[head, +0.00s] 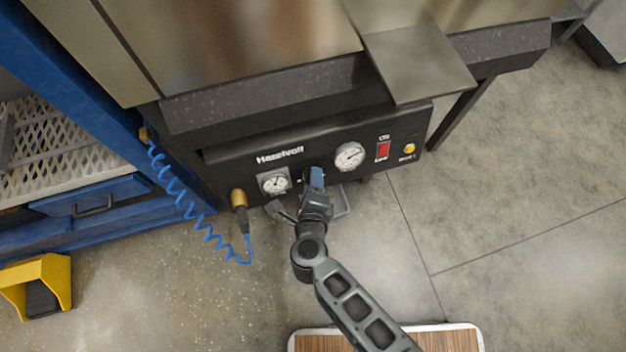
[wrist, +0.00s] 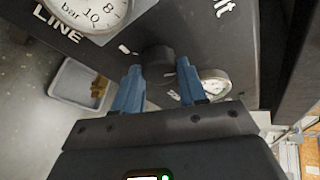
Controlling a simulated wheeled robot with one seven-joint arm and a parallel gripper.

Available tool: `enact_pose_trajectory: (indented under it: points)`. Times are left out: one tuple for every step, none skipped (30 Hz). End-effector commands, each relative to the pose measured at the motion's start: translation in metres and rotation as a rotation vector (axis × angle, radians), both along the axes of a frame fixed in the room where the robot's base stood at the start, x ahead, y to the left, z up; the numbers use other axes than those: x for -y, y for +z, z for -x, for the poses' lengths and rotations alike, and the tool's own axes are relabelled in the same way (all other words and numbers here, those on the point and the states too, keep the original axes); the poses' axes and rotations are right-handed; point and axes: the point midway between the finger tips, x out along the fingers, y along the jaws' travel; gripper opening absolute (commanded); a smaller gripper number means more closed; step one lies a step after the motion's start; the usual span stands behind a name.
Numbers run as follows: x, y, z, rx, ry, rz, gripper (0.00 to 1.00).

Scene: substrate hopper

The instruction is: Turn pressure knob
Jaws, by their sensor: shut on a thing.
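The black panel (head: 225,168) marked "Hazelvolt" runs along the front of the machine. The pressure knob (wrist: 157,58) is a dark round knob between two gauges in the wrist view. My gripper (wrist: 160,88) is shut on it, with one blue finger on each side. In the head view my gripper (head: 316,178) reaches up to the panel and hides the knob. The left gauge (head: 274,183) also shows large in the wrist view (wrist: 92,12), with "bar" and "LINE" lettering. The right gauge (head: 349,156) is larger in the head view.
A red switch (head: 383,151) and a yellow button (head: 409,148) sit at the panel's right. A brass fitting (head: 238,199) with a coiled blue hose (head: 190,212) is at its left. A metal plate (head: 415,65) overhangs the panel. A pale bin (wrist: 75,82) lies below.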

Motion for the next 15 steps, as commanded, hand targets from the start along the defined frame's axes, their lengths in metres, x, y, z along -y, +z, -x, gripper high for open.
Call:
enact_pose_trajectory:
  points:
    - [0.0004, -0.0012, 0.001, -0.004, -0.002, -0.003, 0.11]
    - [0.0004, -0.0013, 0.0011, -0.004, -0.002, -0.004, 0.11]
    - [0.0005, -0.0014, 0.0011, -0.005, -0.003, -0.005, 0.11]
    - [0.0005, -0.0014, 0.001, -0.005, -0.003, -0.005, 0.11]
    - [0.0004, -0.0015, 0.0011, -0.005, -0.003, -0.005, 0.11]
    - [0.0004, -0.0015, 0.0011, -0.005, -0.003, -0.006, 0.11]
    - [0.0004, -0.0015, 0.0011, -0.005, -0.003, -0.005, 0.11]
    - [0.0005, -0.0016, 0.0011, -0.005, -0.003, -0.005, 0.11]
    - [0.0005, -0.0016, 0.0011, -0.005, -0.003, -0.005, 0.11]
    - [0.0005, -0.0016, 0.0011, -0.005, -0.003, -0.005, 0.11]
    - [0.0005, -0.0016, 0.0011, -0.005, -0.003, -0.005, 0.11]
    - [0.0005, -0.0016, 0.0011, -0.005, -0.003, -0.005, 0.11]
    - [0.0005, -0.0016, 0.0011, -0.005, -0.003, -0.005, 0.42]
    - [0.0005, -0.0016, 0.0011, -0.005, -0.003, -0.005, 0.45]
    - [0.0005, -0.0016, 0.0011, -0.004, -0.003, -0.005, 0.49]
